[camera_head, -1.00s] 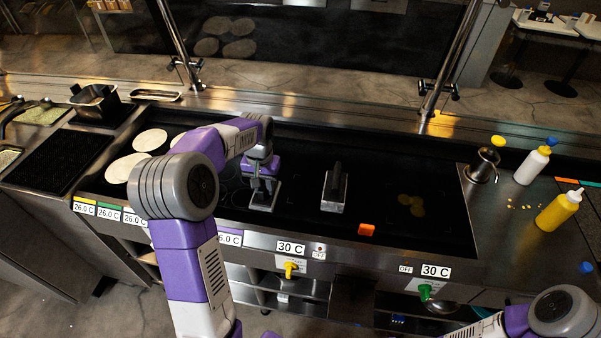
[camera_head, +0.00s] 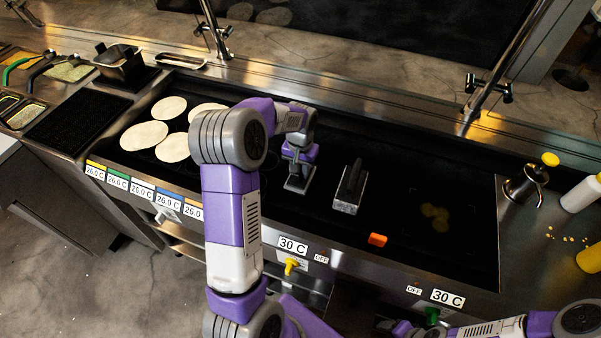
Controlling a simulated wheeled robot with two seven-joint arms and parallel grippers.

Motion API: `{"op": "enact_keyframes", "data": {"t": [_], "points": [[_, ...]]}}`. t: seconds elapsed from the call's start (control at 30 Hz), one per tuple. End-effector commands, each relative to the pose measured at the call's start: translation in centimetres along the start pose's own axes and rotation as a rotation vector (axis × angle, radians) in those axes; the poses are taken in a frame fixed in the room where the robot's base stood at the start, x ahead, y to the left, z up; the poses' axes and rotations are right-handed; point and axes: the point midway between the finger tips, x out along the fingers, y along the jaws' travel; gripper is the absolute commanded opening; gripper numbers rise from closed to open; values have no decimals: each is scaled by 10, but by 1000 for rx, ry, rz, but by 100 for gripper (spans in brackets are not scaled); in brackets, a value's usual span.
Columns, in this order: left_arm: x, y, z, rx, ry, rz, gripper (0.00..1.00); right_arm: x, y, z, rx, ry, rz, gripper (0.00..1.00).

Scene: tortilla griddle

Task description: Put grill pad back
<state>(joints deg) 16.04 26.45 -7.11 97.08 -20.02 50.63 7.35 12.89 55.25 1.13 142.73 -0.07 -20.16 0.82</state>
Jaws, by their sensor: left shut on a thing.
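My left gripper (camera_head: 298,168) is shut on a grill pad (camera_head: 298,185), a flat grey plate low over the dark griddle (camera_head: 420,245). My gripper hides most of its upper part, and I cannot tell whether it touches the surface. A second pad-like press (camera_head: 347,205), a grey metal block with a black handle, stands on the griddle just to the right, apart from the held one. My right arm shows at the bottom right, but its gripper is not clearly visible.
Several tortillas (camera_head: 145,135) lie on the griddle's left end. An orange object (camera_head: 377,240) is at its front edge. A black container (camera_head: 119,62) stands at the back left; a metal pot (camera_head: 522,188) stands right of the griddle.

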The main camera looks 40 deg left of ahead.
Motion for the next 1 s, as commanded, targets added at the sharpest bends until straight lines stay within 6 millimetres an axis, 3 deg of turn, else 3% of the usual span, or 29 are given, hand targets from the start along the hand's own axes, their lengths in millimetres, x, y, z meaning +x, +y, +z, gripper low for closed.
{"op": "enact_keyframes", "data": {"t": [0.1,0.5,0.53,0.7,1.0], "points": [[14,0,0,-1,0,0,0,3,1,0,0,0,0,62],[18,0,0,0,2,0,0,5,2,0,0,1,0,62],[18,0,0,0,2,0,29,5,2,0,0,1,0,62],[18,0,0,0,2,0,53,4,2,0,0,1,0,62],[13,0,0,-1,2,0,53,1,0,0,0,1,0,62]]}}
